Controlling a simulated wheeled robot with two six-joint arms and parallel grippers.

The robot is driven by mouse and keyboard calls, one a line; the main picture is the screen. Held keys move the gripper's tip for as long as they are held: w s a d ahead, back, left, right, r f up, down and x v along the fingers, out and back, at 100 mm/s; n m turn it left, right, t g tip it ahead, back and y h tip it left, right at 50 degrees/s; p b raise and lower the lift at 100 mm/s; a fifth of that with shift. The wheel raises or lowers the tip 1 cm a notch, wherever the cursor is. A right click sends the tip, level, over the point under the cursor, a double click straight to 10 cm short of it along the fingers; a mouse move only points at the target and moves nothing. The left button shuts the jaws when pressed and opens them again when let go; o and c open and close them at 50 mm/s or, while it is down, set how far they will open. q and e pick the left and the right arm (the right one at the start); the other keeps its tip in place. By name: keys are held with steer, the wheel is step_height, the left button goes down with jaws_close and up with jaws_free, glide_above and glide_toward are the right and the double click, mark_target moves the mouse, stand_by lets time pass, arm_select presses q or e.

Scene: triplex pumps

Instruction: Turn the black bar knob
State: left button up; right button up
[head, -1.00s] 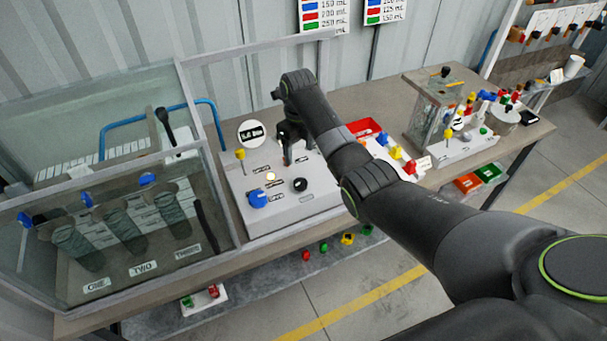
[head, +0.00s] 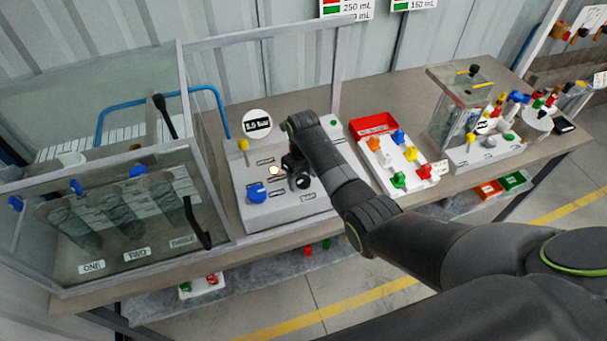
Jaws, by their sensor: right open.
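The black bar knob (head: 303,182) sits on the sloped front of the light grey control box (head: 285,215), right of a blue knob (head: 257,193). My right gripper (head: 292,168) points down at the box, just behind and slightly left of the black knob in the picture. It is open, with nothing visible between its fingers. The fingers are small and dark, and I cannot tell whether they touch the knob. My right wrist hides part of the panel behind it. My left gripper is out of view.
A glass-walled tank (head: 120,215) is at left. A white tray (head: 395,165) with coloured pieces and a red bin (head: 373,126) lie to the right.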

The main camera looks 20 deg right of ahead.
steer(key=c, duration=1)
